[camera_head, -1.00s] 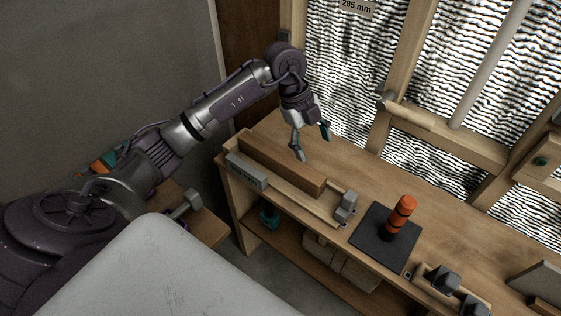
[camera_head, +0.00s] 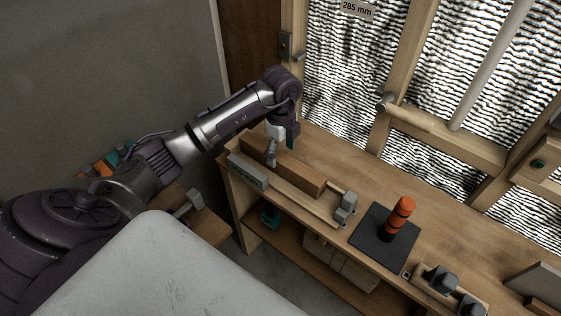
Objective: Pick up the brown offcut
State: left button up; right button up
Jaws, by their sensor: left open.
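The brown offcut (camera_head: 303,179) is a long wooden block lying on the left part of the workbench, in a holder with a grey block at its front left and a grey clamp piece at its right end. My left gripper (camera_head: 281,152) is over the left half of the offcut, pointing down, with its fingers apart. One finger shows in front of the block and the other towards its back side. I cannot tell whether the fingers touch it. My right gripper is not in view.
The grey block (camera_head: 247,172) and the grey clamp piece (camera_head: 346,207) flank the offcut. A black mat (camera_head: 371,238) with an orange and black upright tool (camera_head: 401,213) lies to the right. Wooden wall studs stand behind the bench. Bare benchtop lies behind the offcut.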

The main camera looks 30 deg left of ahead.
aim_at(282, 157)
pick_arm(q)
notch_tip(282, 157, down, 4)
jog(key=shift+w+f+p, duration=0.1)
jog(key=shift+w+p, duration=0.05)
jog(key=shift+p, duration=0.15)
grip_shut()
